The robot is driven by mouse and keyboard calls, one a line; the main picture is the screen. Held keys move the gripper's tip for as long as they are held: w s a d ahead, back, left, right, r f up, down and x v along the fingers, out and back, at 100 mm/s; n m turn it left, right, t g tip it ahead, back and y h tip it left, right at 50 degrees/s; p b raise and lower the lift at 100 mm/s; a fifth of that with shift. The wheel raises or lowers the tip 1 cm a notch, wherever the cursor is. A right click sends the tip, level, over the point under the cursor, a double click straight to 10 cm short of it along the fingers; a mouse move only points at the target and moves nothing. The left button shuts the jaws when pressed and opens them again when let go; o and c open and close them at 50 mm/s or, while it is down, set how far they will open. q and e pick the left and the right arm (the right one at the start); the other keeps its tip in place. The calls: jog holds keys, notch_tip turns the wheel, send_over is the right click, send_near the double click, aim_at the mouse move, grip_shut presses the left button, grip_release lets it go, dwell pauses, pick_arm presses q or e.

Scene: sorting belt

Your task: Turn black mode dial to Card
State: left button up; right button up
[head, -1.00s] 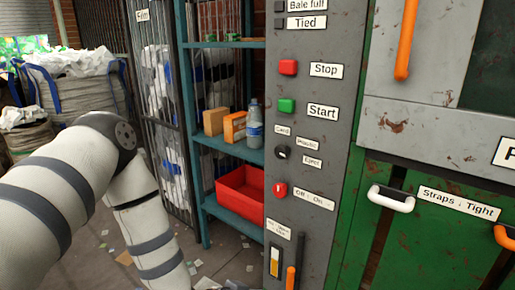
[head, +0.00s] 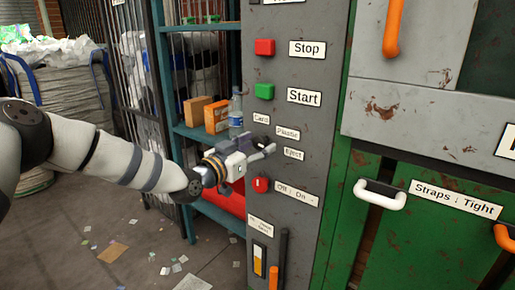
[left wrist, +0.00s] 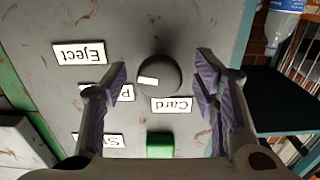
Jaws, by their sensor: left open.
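The black mode dial (left wrist: 158,76) is on the grey control panel (head: 325,75), and in the left wrist view its white mark sits on the side toward the partly hidden Plastic label. The Card label (left wrist: 172,104) and the Eject label (left wrist: 80,54) are near it. My left gripper (left wrist: 160,85) is open, with one finger on each side of the dial in that view. I cannot tell if the fingers touch it. In the head view my left gripper (head: 269,146) is at the panel and mostly hides the dial. My right gripper is not in view.
The green Start button (head: 264,91), red Stop button (head: 264,47) and red Off/On switch (head: 260,184) are close around the dial. A teal shelf (head: 205,140) with boxes and a bottle (head: 236,112) stands just left. A white handle (head: 380,196) juts out on the right.

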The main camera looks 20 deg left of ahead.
pick_arm(q)
jog(key=shift+w+r, duration=0.15)
jog(key=shift+w, duration=0.05)
jog(key=c, duration=1.2)
jog(key=shift+n, duration=0.3)
jog(key=n+b, duration=0.1)
jog(key=n, duration=0.3)
jog(key=shift+d+f, duration=0.1)
jog(key=shift+f, duration=0.1)
jog(key=n+b, duration=0.1)
jog(key=n, duration=0.5)
jog(key=n+b, duration=0.2)
jog(key=n, duration=0.3)
jog(key=shift+b, duration=0.35)
jog(key=shift+d+r+n+b, duration=0.1)
jog(key=shift+n+b, duration=0.85)
jog(key=shift+n, duration=1.15)
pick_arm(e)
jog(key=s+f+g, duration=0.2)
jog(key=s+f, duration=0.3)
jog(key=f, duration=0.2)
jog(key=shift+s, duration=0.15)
pick_arm(q)
jog(key=shift+r, duration=0.1)
